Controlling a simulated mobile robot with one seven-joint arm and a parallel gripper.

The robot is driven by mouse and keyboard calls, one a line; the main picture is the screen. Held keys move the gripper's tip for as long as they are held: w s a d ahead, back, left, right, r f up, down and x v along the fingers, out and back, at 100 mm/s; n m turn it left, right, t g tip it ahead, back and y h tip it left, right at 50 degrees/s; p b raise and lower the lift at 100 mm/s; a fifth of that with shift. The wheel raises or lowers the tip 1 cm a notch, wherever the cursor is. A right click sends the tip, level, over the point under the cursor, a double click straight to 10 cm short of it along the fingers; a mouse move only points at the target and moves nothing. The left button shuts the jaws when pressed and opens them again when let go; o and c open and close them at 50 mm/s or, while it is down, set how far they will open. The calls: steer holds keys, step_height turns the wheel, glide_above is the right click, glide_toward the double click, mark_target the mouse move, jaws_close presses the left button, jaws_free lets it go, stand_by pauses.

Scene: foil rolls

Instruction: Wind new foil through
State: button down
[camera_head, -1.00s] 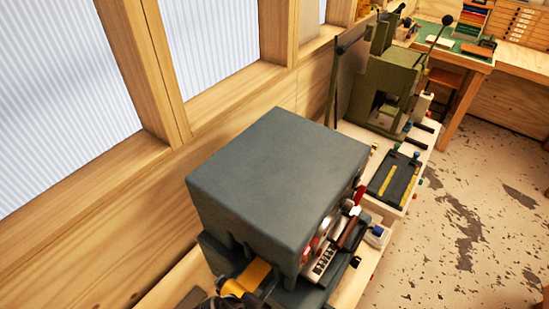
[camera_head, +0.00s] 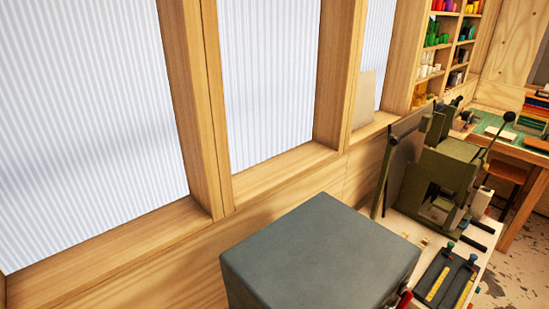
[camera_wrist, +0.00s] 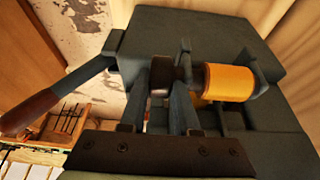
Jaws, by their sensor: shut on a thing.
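The grey foil machine (camera_head: 320,255) stands at the bottom of the head view, with only its flat top and upper sides showing. The wrist view shows its grey body (camera_wrist: 200,35) from close up. A yellow-orange foil roll (camera_wrist: 228,82) sits on it, right of my gripper (camera_wrist: 160,84). My gripper's two fingers are shut on a dark brown round end piece (camera_wrist: 160,72), which appears in line with the roll. The fingers hide part of it, and I cannot tell how it joins the roll. No loose foil strip is clear. My gripper is not in the head view.
A lever with a brown handle (camera_wrist: 30,108) reaches out at the left of the wrist view, near a wooden tray (camera_wrist: 66,122). In the head view a green press (camera_head: 440,180) and a dark plate with yellow strips (camera_head: 447,278) stand right of the machine. Windows line the wall behind.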

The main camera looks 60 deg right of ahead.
steer(key=shift+d, duration=0.15)
steer(key=y, duration=0.3)
steer(key=shift+d+t, duration=0.2)
steer(key=shift+t, duration=0.2)
steer(key=shift+s+d+f+t+y, duration=0.1)
steer(key=shift+t+y, duration=0.3)
steer(key=shift+y, duration=1.6)
steer(key=shift+f, duration=0.1)
steer(key=c, duration=0.6)
jaws_free()
steer(key=shift+c, duration=0.2)
